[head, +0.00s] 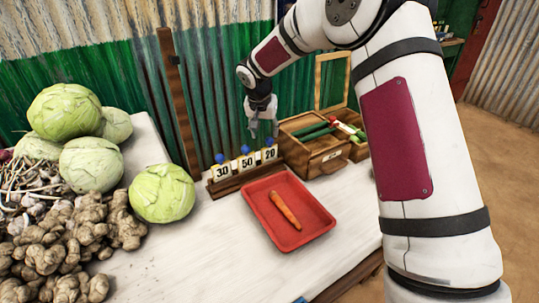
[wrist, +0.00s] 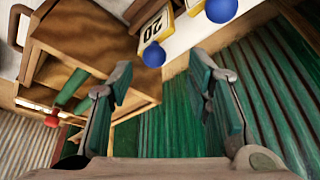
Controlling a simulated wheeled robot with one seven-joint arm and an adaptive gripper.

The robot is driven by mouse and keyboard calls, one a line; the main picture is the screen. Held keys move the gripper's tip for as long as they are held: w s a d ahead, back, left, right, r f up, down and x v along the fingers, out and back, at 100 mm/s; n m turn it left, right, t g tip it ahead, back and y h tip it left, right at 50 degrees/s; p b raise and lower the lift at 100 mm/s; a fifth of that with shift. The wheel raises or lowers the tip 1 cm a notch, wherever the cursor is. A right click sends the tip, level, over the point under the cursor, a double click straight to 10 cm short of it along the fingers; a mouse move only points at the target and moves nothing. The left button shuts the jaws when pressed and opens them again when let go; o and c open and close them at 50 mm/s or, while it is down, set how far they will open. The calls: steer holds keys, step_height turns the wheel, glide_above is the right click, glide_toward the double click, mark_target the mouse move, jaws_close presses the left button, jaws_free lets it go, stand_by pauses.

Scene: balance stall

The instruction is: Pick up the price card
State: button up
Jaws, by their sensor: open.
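Three price cards stand in a row in a dark wooden holder (head: 228,186) on the table: a 30 card (head: 222,171), a 50 card (head: 247,162) and a 20 card (head: 270,154). Each has a blue ball on top. My gripper (head: 263,128) is open and empty, above and behind the right end of the row, close to the 20 card. In the wrist view the 20 card (wrist: 153,26) appears upside down with its blue ball (wrist: 153,54), beyond my open fingers (wrist: 162,78). Nothing is between the fingers.
A red tray (head: 259,222) with a carrot (head: 286,211) lies in front of the holder. An open wooden box (head: 318,161) with green and red items stands to the right. Cabbages (head: 163,193) and ginger (head: 70,235) fill the left. A wooden post (head: 181,100) and green corrugated wall stand behind.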

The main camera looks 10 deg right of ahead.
mark_target(269, 138)
steer(key=shift+d+x, duration=0.2)
steer(key=shift+x, duration=1.3)
steer(key=shift+d+x, duration=0.25)
steer(key=shift+x, duration=1.25)
steer(key=shift+w+r, duration=0.1)
steer(key=shift+w, duration=0.1)
jaws_close()
